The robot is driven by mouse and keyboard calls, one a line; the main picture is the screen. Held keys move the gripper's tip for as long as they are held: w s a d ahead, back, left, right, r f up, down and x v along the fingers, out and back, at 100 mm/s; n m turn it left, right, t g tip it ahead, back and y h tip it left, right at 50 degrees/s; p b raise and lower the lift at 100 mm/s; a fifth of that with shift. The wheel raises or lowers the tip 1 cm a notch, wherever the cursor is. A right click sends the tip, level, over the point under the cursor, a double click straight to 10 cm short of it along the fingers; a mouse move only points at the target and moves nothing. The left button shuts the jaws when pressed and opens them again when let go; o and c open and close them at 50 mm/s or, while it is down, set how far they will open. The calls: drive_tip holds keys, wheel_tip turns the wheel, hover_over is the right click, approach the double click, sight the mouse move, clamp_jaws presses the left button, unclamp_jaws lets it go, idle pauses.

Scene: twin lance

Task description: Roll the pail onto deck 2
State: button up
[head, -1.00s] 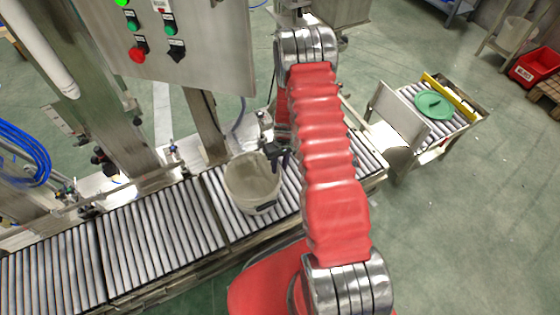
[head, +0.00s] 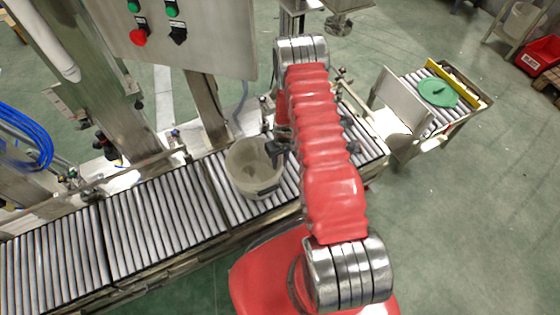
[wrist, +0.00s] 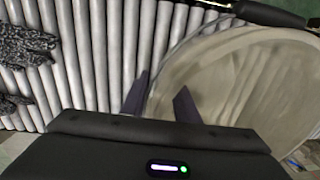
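A whitish pail (head: 252,168) stands open-topped on the right section of a roller conveyor (head: 222,194), close to the seam with the middle section (head: 160,225). No deck numbers are readable, so I cannot tell which section is deck 2. My gripper (head: 277,150) is at the pail's right rim in the head view. In the wrist view my gripper (wrist: 160,95) has its two dark fingers apart, and the pail's near rim (wrist: 215,48) shows beside and between them. I cannot tell whether either finger touches the wall. My arm hides part of the right section.
A control cabinet (head: 185,35) and a steel post (head: 207,110) stand behind the conveyor. A small roller stand at right holds a green lid (head: 438,92). A red bin (head: 540,55) is at far right. The left and middle rollers are bare.

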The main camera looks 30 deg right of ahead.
clamp_jaws()
idle(0.3)
unclamp_jaws()
idle(0.3)
drive_tip(key=r, duration=0.9)
drive_tip(key=d+r, duration=0.1)
drive_tip(key=r, duration=0.3)
drive_tip(key=shift+r, duration=0.35)
drive_tip(key=shift+s, duration=0.1)
